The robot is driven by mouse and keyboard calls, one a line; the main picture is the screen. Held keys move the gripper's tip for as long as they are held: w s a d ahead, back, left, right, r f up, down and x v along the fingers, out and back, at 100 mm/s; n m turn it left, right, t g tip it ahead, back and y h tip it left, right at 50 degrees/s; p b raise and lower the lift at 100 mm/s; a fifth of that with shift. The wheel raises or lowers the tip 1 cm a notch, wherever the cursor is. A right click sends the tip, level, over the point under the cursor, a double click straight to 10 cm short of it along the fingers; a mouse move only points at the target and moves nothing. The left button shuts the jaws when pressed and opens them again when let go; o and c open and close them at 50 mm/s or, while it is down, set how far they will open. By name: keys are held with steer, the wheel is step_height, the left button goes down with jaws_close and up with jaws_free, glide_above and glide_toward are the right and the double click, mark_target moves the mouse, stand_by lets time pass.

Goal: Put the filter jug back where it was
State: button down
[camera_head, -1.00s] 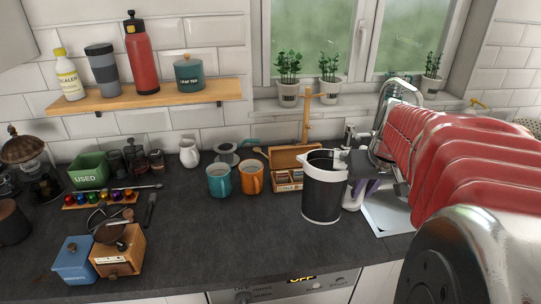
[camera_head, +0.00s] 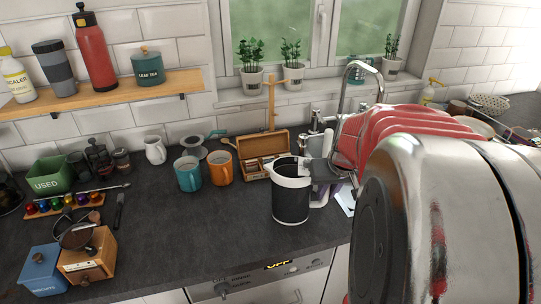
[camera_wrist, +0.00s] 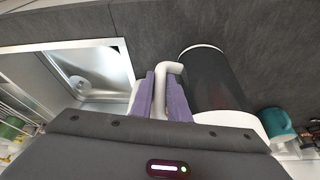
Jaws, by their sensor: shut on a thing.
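The filter jug (camera_head: 291,203) has a dark body, a white rim and a white handle. In the head view it is upright, low over or on the worktop near the front edge; I cannot tell whether it touches. It also shows in the wrist view (camera_wrist: 213,80). My gripper (camera_wrist: 162,95) has purple finger pads shut on the jug's white handle. In the head view the gripper is mostly hidden behind my red and silver arm and the jug.
A teal mug (camera_head: 188,174), an orange mug (camera_head: 221,168) and an open wooden tea box (camera_head: 262,150) stand left of and behind the jug. A sink (camera_wrist: 88,72) lies beside the gripper. The slate worktop (camera_head: 190,235) left of the jug is clear.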

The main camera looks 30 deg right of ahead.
steer(key=shift+f, duration=0.1)
steer(key=c, duration=1.7)
jaws_free()
steer(key=v, duration=1.2)
steer(key=shift+s, duration=0.1)
steer(key=shift+a, duration=0.1)
